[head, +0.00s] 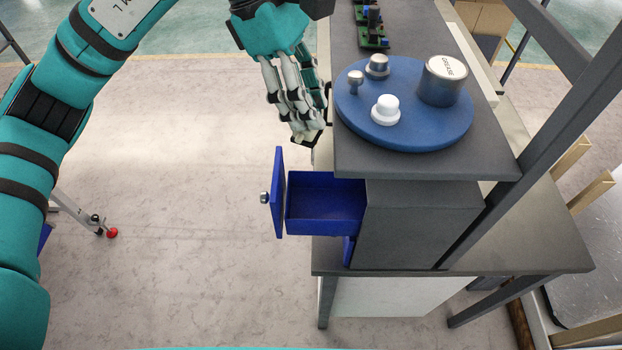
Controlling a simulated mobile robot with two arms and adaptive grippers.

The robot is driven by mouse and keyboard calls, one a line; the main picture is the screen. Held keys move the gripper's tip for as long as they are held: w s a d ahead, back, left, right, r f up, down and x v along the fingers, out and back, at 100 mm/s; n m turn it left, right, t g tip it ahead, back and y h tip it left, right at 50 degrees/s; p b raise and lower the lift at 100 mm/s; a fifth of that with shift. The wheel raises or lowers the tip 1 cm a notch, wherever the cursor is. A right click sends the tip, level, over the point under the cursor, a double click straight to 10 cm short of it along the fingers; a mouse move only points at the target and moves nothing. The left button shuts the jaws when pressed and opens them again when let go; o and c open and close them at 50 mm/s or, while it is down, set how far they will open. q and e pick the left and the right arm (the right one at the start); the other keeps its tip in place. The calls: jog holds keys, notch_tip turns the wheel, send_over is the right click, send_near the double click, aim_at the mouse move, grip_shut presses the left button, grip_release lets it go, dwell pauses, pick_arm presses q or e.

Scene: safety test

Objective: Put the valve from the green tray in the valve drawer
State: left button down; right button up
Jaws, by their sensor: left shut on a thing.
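My left gripper (308,138) comes in from the upper left, pointing down, beside the left edge of the grey shelf top. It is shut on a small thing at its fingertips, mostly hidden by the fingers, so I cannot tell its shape. An open blue drawer (325,205) sticks out to the left of the grey cabinet, below the gripper and apart from it. The part of its inside that I see is empty. No label shows on it. I see no green tray. My right gripper is not in view.
A round blue tray (425,130) on the shelf top bears a grease can (443,82), a white knobbed part (386,110) and two small metal parts. Green circuit boards (373,40) lie behind. A second blue drawer (349,251) shows slightly lower. A grey post stands right.

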pick_arm(q)
notch_tip(320, 180, down, 18)
jog(key=p, duration=0.4)
jog(key=shift+w+f+p, duration=0.1)
jog(key=shift+w+p, duration=0.05)
jog(key=shift+p, duration=0.25)
jog(key=shift+f, duration=0.15)
jog(key=shift+f+b, duration=0.65)
jog(key=shift+b, duration=0.45)
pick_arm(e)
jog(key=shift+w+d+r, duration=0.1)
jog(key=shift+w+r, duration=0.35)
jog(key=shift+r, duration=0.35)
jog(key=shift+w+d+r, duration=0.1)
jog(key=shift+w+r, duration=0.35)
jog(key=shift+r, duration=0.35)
pick_arm(q)
jog(key=c, duration=1.2)
grip_release()
jog(key=shift+r, duration=0.15)
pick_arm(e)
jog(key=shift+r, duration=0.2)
